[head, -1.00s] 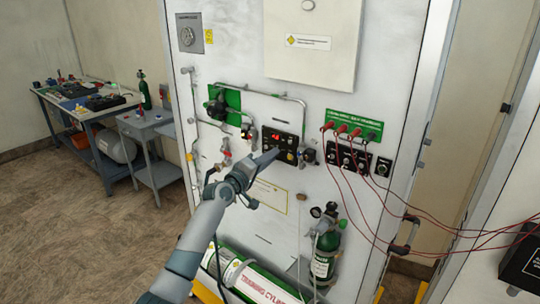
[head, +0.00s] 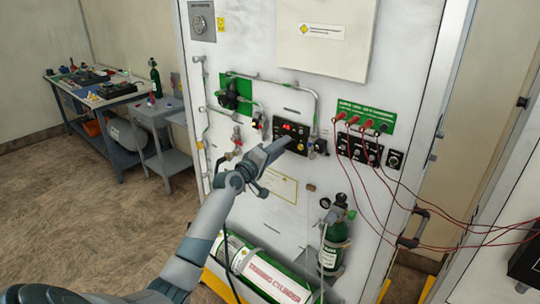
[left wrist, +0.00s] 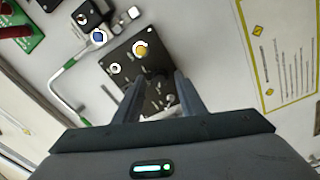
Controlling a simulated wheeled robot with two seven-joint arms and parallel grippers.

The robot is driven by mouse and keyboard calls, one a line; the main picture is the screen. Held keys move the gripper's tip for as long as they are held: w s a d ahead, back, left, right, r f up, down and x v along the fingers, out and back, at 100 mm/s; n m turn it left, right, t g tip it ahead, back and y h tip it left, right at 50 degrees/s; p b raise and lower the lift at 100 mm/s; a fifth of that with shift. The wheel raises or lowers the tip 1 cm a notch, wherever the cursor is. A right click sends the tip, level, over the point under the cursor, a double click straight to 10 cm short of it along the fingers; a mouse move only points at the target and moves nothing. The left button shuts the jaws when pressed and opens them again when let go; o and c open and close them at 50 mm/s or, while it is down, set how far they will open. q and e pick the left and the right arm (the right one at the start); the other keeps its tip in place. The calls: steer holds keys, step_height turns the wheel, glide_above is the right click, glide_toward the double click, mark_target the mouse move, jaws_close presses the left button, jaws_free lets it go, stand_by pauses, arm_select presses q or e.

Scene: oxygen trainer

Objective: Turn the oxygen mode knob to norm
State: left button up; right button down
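A black control panel (head: 279,127) with a red lit display is on the white trainer board. It also shows in the left wrist view (left wrist: 125,53), with a yellow round knob (left wrist: 140,50) and a white ring-shaped control (left wrist: 115,68). No label is legible, so I cannot tell which control is the oxygen mode knob. My left gripper (head: 286,143) is in front of the panel's lower part. In the left wrist view its fingers (left wrist: 158,82) are spread apart, with part of the panel and a pale, unclear piece showing between them. The yellow knob is just beyond the fingertips. My right gripper is out of view.
Metal pipes (head: 285,85) and a green-backed regulator (head: 232,92) surround the panel. Red cables (head: 372,195) hang at the right. A small green cylinder (head: 335,245) and a large training cylinder (head: 262,270) are below. A workbench (head: 100,98) stands at the left.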

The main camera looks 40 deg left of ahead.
arm_select(q)
steer(key=s+a+b, duration=0.1)
steer(key=s+b, duration=0.4)
steer(key=s, duration=1.2)
steer(key=shift+s+f, duration=0.15)
steer(key=shift+f, duration=0.3)
